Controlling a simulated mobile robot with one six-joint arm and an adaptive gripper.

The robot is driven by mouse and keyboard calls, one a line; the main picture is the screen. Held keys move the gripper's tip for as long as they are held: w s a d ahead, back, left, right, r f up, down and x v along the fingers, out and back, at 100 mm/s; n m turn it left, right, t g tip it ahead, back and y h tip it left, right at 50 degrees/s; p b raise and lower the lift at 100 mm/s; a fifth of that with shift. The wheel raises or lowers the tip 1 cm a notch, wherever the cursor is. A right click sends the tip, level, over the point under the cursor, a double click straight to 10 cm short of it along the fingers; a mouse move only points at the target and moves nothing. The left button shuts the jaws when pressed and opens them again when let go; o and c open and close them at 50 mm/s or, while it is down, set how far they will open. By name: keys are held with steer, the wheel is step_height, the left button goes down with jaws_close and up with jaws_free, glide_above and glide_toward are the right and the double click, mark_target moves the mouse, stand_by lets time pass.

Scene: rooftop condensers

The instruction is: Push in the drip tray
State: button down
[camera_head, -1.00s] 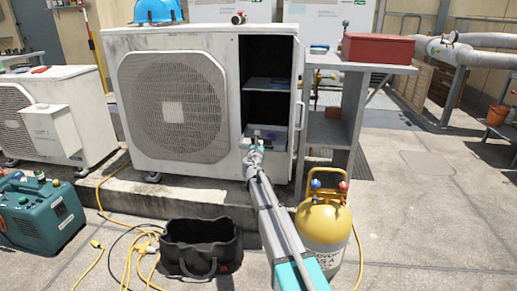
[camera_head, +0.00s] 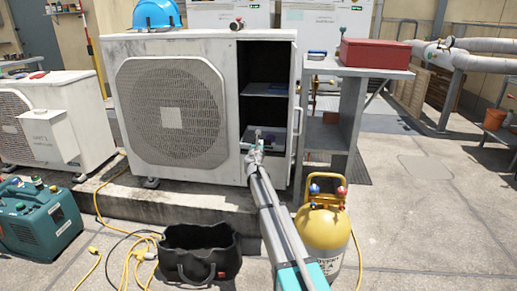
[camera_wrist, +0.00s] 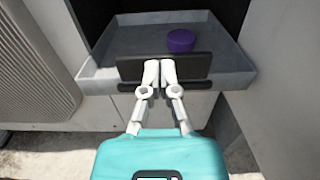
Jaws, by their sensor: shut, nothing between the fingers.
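The drip tray (camera_wrist: 125,41) is a grey, shallow tray at the bottom of the open dark bay of the large condenser (camera_head: 117,140). In the wrist view its front edge sticks out from the bay, and a purple round item (camera_wrist: 181,41) sits in it. The tray also shows in the head view (camera_head: 279,133), partly hidden by my arm. My gripper (camera_wrist: 160,68) is shut and empty, its fingertips at the dark plate (camera_wrist: 198,66) on the tray's front. They look to be touching it or very close. My gripper also shows in the head view (camera_head: 257,138).
A grey stand (camera_head: 344,68) with a red box (camera_head: 376,53) is right of the condenser. A yellow cylinder (camera_head: 322,226) stands right of my arm, and a black bag (camera_head: 200,254) lies left of it. Yellow hoses lie on the ground. The bay's shelf (camera_head: 262,89) is above the tray.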

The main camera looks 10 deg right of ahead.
steer(key=x, duration=1)
steer(key=shift+w+d, duration=0.1)
steer(key=shift+w, duration=0.45)
steer(key=v, duration=1.5)
